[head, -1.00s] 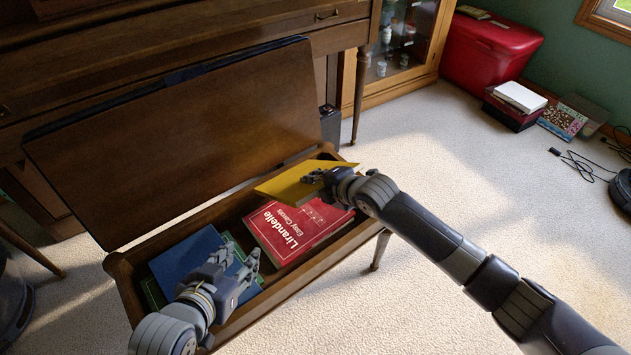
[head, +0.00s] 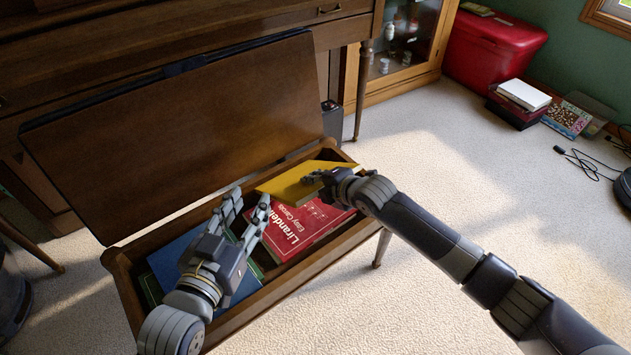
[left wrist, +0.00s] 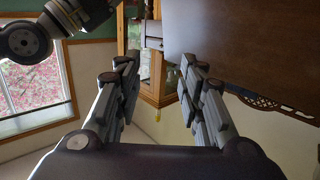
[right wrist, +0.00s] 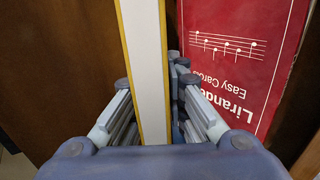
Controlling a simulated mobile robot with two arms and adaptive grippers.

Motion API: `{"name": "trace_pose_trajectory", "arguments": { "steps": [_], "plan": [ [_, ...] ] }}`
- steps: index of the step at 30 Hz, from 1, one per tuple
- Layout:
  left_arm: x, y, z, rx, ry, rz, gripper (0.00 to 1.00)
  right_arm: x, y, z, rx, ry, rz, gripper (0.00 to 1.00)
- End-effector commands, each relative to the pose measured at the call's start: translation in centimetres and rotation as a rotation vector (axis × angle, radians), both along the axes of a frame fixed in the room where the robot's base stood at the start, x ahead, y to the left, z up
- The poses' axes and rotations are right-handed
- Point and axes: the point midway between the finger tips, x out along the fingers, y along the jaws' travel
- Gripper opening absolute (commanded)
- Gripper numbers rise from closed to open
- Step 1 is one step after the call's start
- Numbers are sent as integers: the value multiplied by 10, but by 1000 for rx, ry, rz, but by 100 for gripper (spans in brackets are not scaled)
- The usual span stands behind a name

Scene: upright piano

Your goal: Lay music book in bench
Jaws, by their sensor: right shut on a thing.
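The yellow music book (head: 293,184) is in my right gripper (head: 318,178), tilted above the right end of the open piano bench (head: 300,276). In the right wrist view its white page edge (right wrist: 143,70) stands between the fingers. The bench lid (head: 180,140) is raised, leaning back toward the piano. Inside the bench lie a red book (head: 305,225), partly under the yellow one, and a blue book (head: 175,252) at left. My left gripper (head: 247,208) is open and empty above the bench's middle; its spread fingers also show in the left wrist view (left wrist: 160,92).
The upright piano (head: 150,35) stands behind the lid. A glass cabinet (head: 405,45), a red chest (head: 492,50) and boxes (head: 520,100) stand at the back right. Cables (head: 590,160) lie at far right. The carpet (head: 480,180) right of the bench is clear.

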Motion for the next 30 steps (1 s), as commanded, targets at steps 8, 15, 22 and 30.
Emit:
{"name": "trace_pose_trajectory", "arguments": {
  "steps": [8,15,22,30],
  "plan": [
    [4,-5,25,-33,-129,-8,36,2,2,-7,2,-2,0,0],
    [4,-7,39,-51,-196,-13,36,3,3,-10,2,-3,1,0],
    [4,-7,43,-55,-213,-13,36,3,3,-11,2,-3,1,0],
    [4,-7,43,-55,-213,-13,36,3,2,-11,2,-4,1,36]
  ]
}}
